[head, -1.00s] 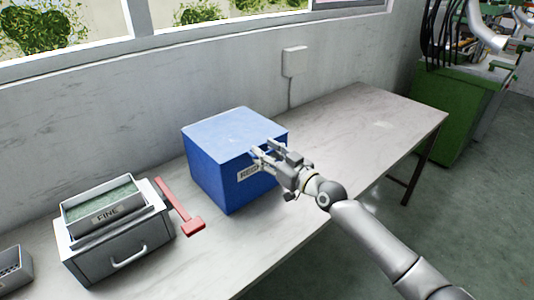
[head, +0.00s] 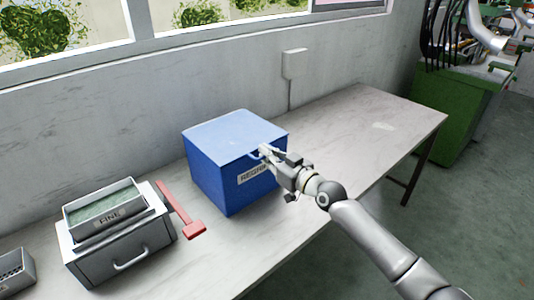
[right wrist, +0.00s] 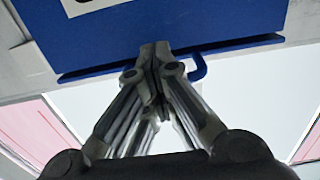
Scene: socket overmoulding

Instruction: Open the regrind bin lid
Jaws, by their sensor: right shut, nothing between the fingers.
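The blue regrind bin (head: 212,172) stands on the bench with its lid (head: 235,135) down. In the right wrist view, the closed fingertips (right wrist: 155,48) overlap the lid's edge (right wrist: 235,46). A blue loop handle (right wrist: 201,70) shows just to the right of them; part of it is hidden behind the fingers. Whether the fingers touch the handle I cannot tell. My left gripper is not in view.
A grey drawer box (head: 125,256) with a tray labelled FINE (head: 108,220) stands to the left of the bin. A red tool (head: 182,211) lies between them. The bench (head: 370,120) is clear to the right, and a wall (head: 140,110) rises behind.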

